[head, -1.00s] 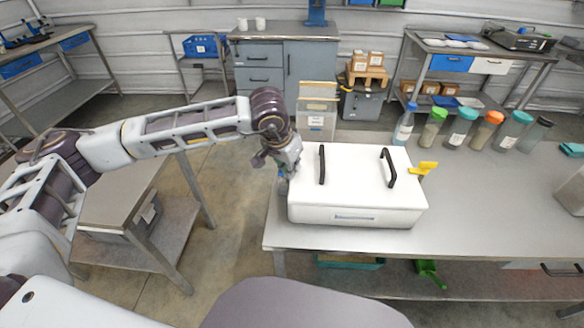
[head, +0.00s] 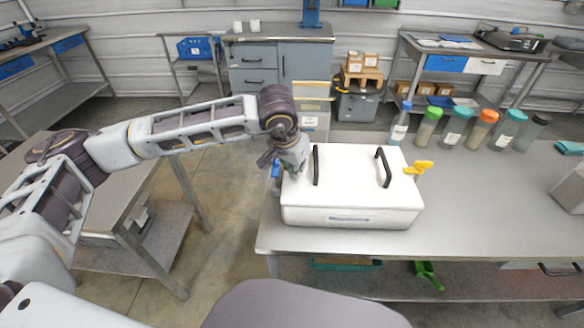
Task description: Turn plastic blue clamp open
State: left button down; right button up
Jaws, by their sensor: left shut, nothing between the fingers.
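A white hopper box (head: 350,196) with a lid and two black handles stands on the grey table. A blue clamp (head: 276,169) shows as a small blue piece at the box's left side, partly hidden by my left gripper. My left gripper (head: 291,177) is shut and empty at the box's left edge, right beside the blue clamp; I cannot tell whether it touches the clamp or the box. A yellow clamp (head: 420,167) sticks out at the box's right side. My right gripper is not in view.
Several capped bottles (head: 454,127) stand along the table's back edge. The table (head: 480,220) is clear to the right of the box. A grey side table (head: 125,190) stands at the left, below my left arm.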

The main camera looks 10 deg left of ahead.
pick_arm(q)
jog(key=shift+d, duration=0.3)
jog(key=a+r, duration=0.3)
jog(key=r, duration=0.6)
jog(key=shift+s+r, duration=0.2)
jog(key=shift+s, duration=0.05)
jog(key=shift+a, duration=0.15)
